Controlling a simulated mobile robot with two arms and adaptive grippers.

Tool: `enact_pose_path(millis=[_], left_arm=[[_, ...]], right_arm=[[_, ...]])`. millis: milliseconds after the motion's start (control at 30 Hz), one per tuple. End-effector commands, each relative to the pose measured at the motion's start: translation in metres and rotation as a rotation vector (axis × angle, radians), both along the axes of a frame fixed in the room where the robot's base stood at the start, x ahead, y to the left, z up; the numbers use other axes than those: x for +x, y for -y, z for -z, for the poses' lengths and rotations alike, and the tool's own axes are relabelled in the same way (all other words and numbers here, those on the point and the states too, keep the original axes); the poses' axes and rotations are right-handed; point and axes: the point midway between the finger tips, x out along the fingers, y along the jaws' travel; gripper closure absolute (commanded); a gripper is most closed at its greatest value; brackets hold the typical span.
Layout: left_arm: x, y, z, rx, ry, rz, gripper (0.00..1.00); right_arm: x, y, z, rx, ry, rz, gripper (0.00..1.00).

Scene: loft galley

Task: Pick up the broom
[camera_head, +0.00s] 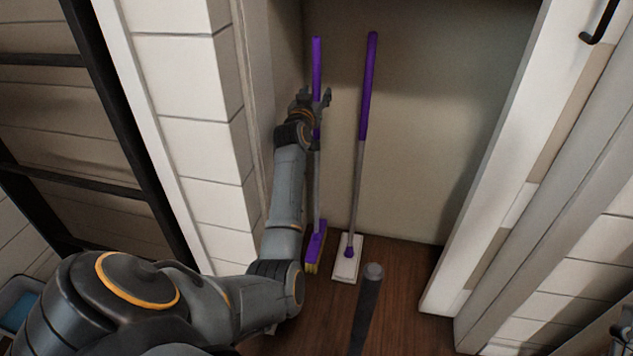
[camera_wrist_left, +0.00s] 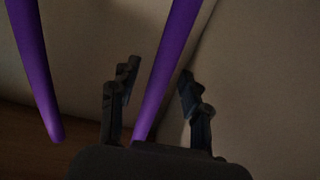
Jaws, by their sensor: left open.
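The broom (camera_head: 316,246) stands upright in the closet, leaning near its left wall. It has a purple head with yellow bristles, a grey pole and a purple upper handle. My left gripper (camera_head: 319,96) is at the purple handle, with its fingers open. In the left wrist view, the broom handle (camera_wrist_left: 166,72) runs between the two open fingers (camera_wrist_left: 157,88), with a visible gap to the right finger. My left forearm covers part of the closet's left side. My right gripper is not clearly seen.
A mop (camera_head: 347,257) with a white head and purple handle stands just right of the broom; its handle (camera_wrist_left: 34,70) shows in the wrist view. A dark rod (camera_head: 367,305) rises in front. A white door (camera_head: 500,170) stands right. The closet's right side is clear.

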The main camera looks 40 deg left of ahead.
Motion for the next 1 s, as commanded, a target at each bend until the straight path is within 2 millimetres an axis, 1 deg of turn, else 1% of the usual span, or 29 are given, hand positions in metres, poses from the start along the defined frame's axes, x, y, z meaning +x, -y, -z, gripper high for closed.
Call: enact_pose_path(millis=[167,367,400,567,600,633,1000], left_arm=[[0.0066,-0.0035,0.0001,-0.001,0.000,0.000,0.53],[0.0068,-0.0038,-0.0004,-0.001,0.000,0.000,0.53],[0.0067,-0.0037,-0.0003,-0.001,0.000,0.000,0.55],[0.0067,-0.0037,-0.0003,0.000,0.000,0.000,0.88],[0.0067,-0.0037,-0.0002,0.000,0.000,0.000,0.96],[0.0067,-0.0037,-0.0002,0.000,0.000,0.000,1.00],[0.0063,-0.0038,-0.0030,0.002,0.005,-0.001,1.00]], right_arm=[[-0.0085,0.0009,-0.0097,0.020,0.071,-0.004,0.60],[-0.0092,0.0010,-0.0109,0.023,0.076,-0.004,0.60],[-0.0091,0.0009,-0.0108,0.021,0.075,-0.004,0.60],[-0.0090,0.0010,-0.0107,0.021,0.075,-0.004,0.60],[-0.0090,0.0010,-0.0107,0.021,0.075,-0.004,0.60],[-0.0090,0.0010,-0.0107,0.021,0.075,-0.004,0.60],[-0.0084,0.0011,-0.0108,0.020,0.071,-0.004,0.60]])
